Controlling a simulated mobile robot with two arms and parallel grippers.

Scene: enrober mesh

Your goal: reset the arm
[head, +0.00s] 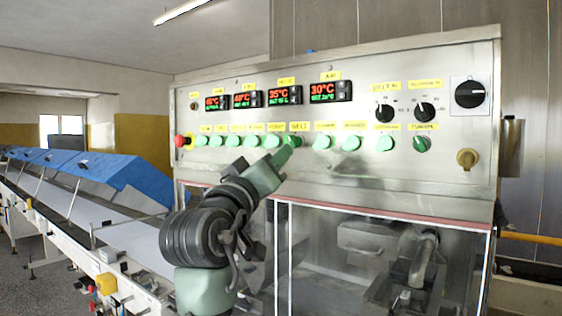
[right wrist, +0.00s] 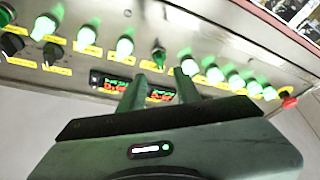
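My right gripper (head: 284,152) is raised to the control panel (head: 240,169), in front of its row of green buttons. In the right wrist view its two fingers (right wrist: 158,75) stand apart with nothing clasped between them. A dark green selector knob (right wrist: 158,55) shows just beyond the gap between the fingertips; in the head view it is partly covered by the gripper. I cannot tell whether a fingertip touches it. My right arm (head: 205,235) comes up from the bottom of the head view. My left gripper is not in view.
Temperature displays (head: 285,96) sit above the buttons. A red emergency button (head: 181,141) is at the panel's left end; black dials (head: 424,110) are at right. Glass doors (head: 350,262) lie below. A conveyor with blue covers (head: 125,180) runs along the left.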

